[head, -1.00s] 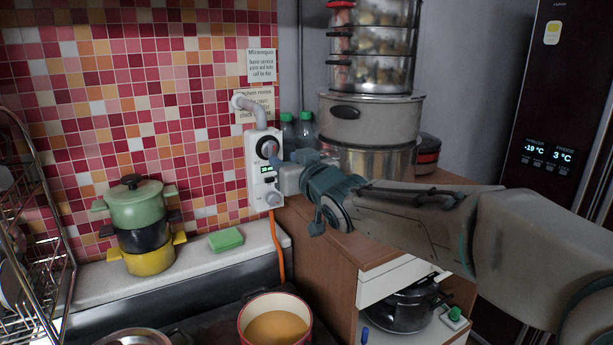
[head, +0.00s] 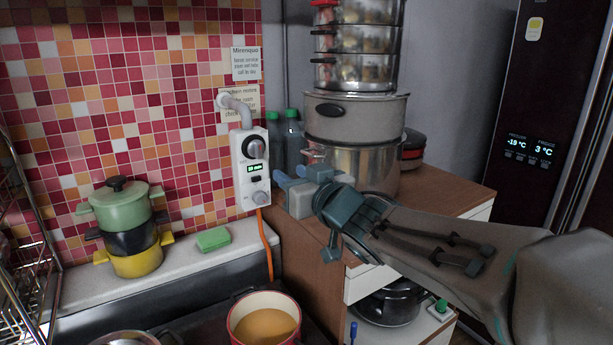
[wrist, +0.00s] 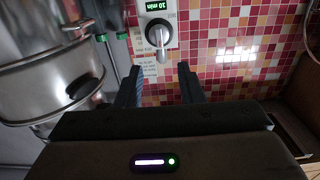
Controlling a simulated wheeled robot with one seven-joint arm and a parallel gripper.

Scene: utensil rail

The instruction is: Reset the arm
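My gripper (head: 291,167) is open and empty, just right of a white wall timer box (head: 252,170) and apart from it. The box has a black round knob (head: 255,147), a lit green display (head: 254,168) and a grey lower knob (head: 260,197). In the wrist view, the two dark fingers stand apart with a clear gap between them (wrist: 160,82). The timer box (wrist: 154,18) is ahead, its display reading 10 min, with a grey knob (wrist: 158,36) beyond the gap.
Stacked steel pots (head: 356,120) stand close behind my gripper on a wooden cabinet (head: 440,195). Green, black and yellow pots (head: 125,210) and a green sponge (head: 213,239) sit on the left ledge. A red-rimmed pot (head: 264,318) is below.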

